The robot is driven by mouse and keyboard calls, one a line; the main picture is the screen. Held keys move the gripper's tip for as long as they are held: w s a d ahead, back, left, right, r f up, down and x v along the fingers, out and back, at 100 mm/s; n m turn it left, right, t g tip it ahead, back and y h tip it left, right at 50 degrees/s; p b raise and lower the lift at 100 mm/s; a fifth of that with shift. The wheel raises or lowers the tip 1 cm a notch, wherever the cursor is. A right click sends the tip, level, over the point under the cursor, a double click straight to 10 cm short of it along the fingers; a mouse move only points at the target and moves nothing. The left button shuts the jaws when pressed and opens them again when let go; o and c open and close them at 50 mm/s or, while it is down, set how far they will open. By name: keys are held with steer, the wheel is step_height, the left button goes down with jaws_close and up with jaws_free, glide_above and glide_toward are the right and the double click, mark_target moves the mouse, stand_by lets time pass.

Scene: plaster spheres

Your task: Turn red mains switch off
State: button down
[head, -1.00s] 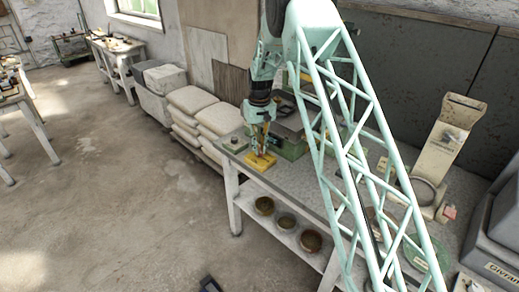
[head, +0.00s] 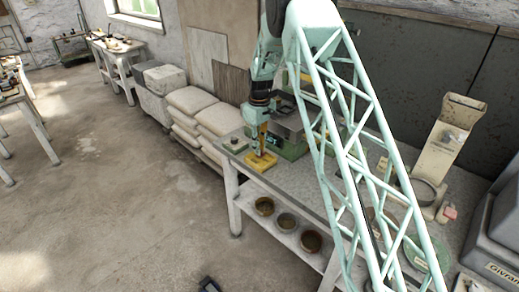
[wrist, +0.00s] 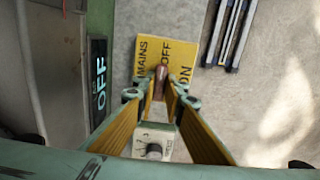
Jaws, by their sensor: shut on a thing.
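The yellow switch plate (wrist: 150,50), lettered MAINS, OFF and ON, lies on the bench; it also shows in the head view (head: 262,163). The red-brown switch lever (wrist: 160,78) stands up from it, near the ON lettering. My gripper (wrist: 161,90) is shut on the lever, its yellow-padded fingers on either side; in the head view my gripper (head: 260,152) points down at the plate. The lever's lower part is hard to make out. A dark display (wrist: 98,75) at left in the wrist view reads OFF.
A cream box with a dark knob (wrist: 153,149) shows between my fingers. A green-based machine (head: 292,148) stands close to the right of my gripper in the head view. Bowls (head: 286,221) sit on the lower shelf of the bench (head: 235,172). Stacked sacks (head: 220,118) stand behind.

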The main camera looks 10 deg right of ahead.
steer(key=c, duration=2.7)
jaws_free()
steer(key=shift+r, duration=0.2)
steer(key=shift+r, duration=5.8)
